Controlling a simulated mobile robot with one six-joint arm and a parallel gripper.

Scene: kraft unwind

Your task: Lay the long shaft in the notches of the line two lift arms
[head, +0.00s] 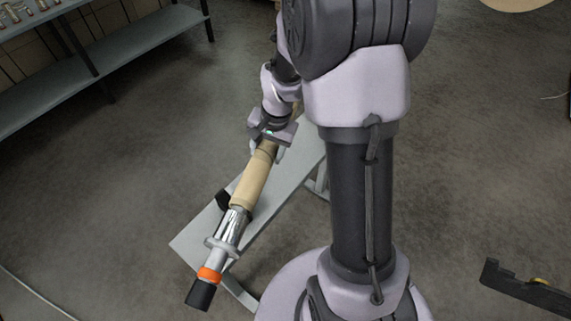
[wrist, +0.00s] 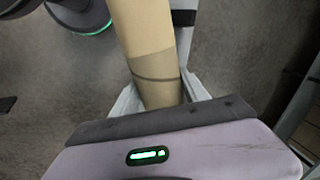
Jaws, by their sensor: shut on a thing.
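The long shaft (head: 229,230) shows a tan sleeve, a bright metal length, a grey collar, an orange ring and a black end. It runs from my gripper down to the lower left, over a grey bench. My gripper (head: 268,143) is shut around its tan part, which also shows between the fingers in the wrist view (wrist: 160,85). I cannot tell whether the shaft touches the bench. The shaft's far end is hidden behind my gripper and arm. A dark arm-like piece with an upturned tip (head: 525,288) at the lower right may be a lift arm; its line cannot be told.
The grey bench (head: 285,190) stands left of my arm's column, with a black piece (head: 222,199) beside the shaft. A grey shelf (head: 130,60) with small metal parts is at the upper left. Thin cables lie at both sides. The floor between is mostly clear.

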